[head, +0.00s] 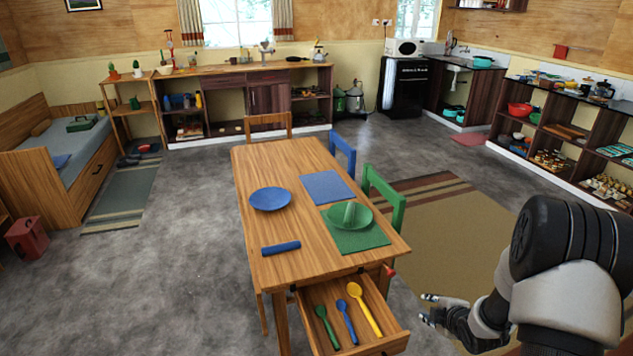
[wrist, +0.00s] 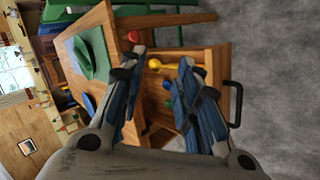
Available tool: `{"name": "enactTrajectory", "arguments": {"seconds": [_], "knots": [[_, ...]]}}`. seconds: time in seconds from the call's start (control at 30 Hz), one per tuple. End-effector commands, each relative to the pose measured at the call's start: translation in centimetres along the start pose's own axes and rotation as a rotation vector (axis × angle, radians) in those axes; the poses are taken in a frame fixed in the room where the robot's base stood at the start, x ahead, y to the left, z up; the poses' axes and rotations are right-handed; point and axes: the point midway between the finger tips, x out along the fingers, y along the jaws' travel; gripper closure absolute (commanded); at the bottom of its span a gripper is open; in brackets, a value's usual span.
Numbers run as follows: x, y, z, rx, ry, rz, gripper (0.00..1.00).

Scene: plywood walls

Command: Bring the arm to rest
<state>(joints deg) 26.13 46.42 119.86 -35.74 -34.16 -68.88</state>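My arm comes in at the right of the head view. My gripper (head: 427,309) is right of the open table drawer, apart from it. Its two fingers are spread with nothing between them, as the wrist view also shows (wrist: 162,57). The wooden table (head: 295,205) stands in the middle of the head view. Its drawer (head: 392,338) is pulled out and holds a green spoon (head: 326,326), a blue spoon (head: 347,320) and a yellow spoon (head: 367,310). In the wrist view the drawer lies beyond the fingers, which partly hide it.
On the table are a blue plate (head: 270,198), a blue roll (head: 281,248), a blue mat (head: 327,187), and a green plate (head: 336,221) with a green roll on a green mat (head: 362,241). A green chair (head: 385,194) stands at the right side.

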Motion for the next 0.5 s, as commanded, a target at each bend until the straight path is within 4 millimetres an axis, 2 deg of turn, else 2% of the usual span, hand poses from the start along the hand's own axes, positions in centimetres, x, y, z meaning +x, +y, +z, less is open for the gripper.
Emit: {"name": "enactTrajectory", "arguments": {"seconds": [0.03, 0.2, 0.33, 0.5], "knots": [[-1.9, 2.2, -0.6, 0.039, -0.031, -0.002, 0.7], [-8.6, 6.4, -2.4, 0.241, -0.138, -0.035, 0.7], [-14.4, 8.0, -4.4, 0.417, -0.205, -0.047, 0.7], [-22.2, 7.9, -7.5, 0.664, -0.265, -0.064, 0.7]]}}
